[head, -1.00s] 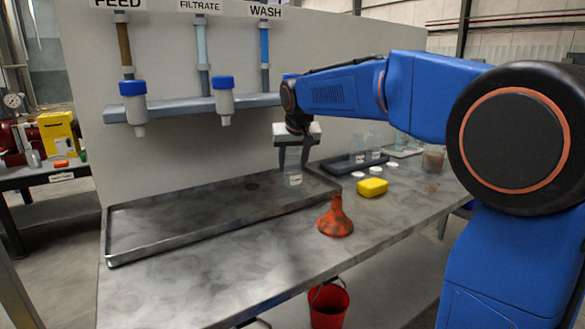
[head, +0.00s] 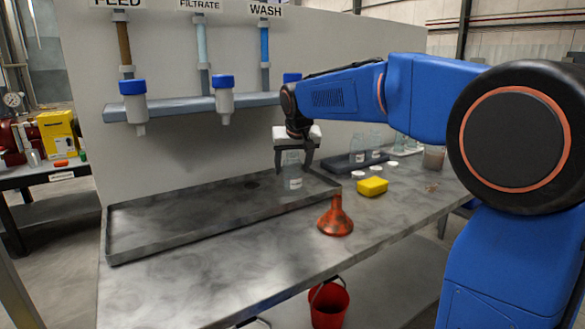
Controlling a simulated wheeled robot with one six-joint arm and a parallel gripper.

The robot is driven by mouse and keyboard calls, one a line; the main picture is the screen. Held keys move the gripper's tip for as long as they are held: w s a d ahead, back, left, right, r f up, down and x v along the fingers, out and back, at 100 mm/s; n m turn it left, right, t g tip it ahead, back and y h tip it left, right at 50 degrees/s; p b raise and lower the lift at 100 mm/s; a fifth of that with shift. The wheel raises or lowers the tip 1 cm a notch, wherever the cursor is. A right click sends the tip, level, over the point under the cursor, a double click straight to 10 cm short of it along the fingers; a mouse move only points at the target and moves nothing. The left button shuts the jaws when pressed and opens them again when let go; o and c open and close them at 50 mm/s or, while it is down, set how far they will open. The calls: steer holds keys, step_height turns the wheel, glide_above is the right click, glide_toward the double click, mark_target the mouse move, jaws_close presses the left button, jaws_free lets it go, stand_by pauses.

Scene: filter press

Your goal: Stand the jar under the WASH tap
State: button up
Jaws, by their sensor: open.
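The clear glass jar (head: 293,176) with a small white label stands upright, apparently on the tray floor near its right end. My gripper (head: 294,160) is directly above it, open, with one finger on either side of the jar's upper part. The WASH sign (head: 265,9) is at the top of the panel, above a blue tube (head: 264,44). Of the WASH tap, only a bit of blue cap (head: 291,77) shows; my arm hides the rest. I cannot tell whether the jar is exactly under its spout.
The tray (head: 150,254) has a raised rim. A dark rack (head: 340,165) with jars is behind. A red bucket (head: 328,303) is below the bench.

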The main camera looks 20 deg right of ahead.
steer(key=v, duration=1.2)
